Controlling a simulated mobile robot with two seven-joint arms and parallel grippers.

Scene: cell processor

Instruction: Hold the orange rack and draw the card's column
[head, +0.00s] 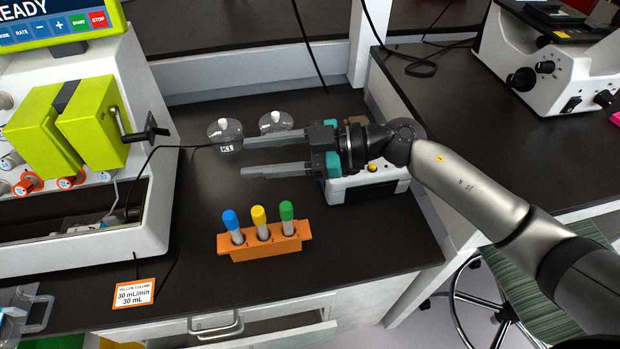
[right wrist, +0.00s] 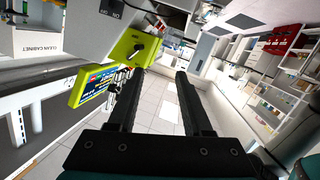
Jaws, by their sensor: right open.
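The orange rack (head: 266,248) stands near the front of the dark counter. It holds three upright columns in a row: one with a blue cap (head: 231,221), one with a yellow cap (head: 260,219) and one with a green cap (head: 287,214). The card (head: 134,294) at the counter's front edge reads yellow column, 30 mL/min, 30 mL. My right gripper (head: 228,157) is open and empty, behind and above the rack in the picture, its fingers pointing left. In the right wrist view its two fingers (right wrist: 155,88) stand apart with nothing between them. My left gripper is out of view.
The cell processor (head: 90,220) with its green pump head stands left of the rack. A microscope (head: 545,60) stands at right. Bare counter surrounds the rack.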

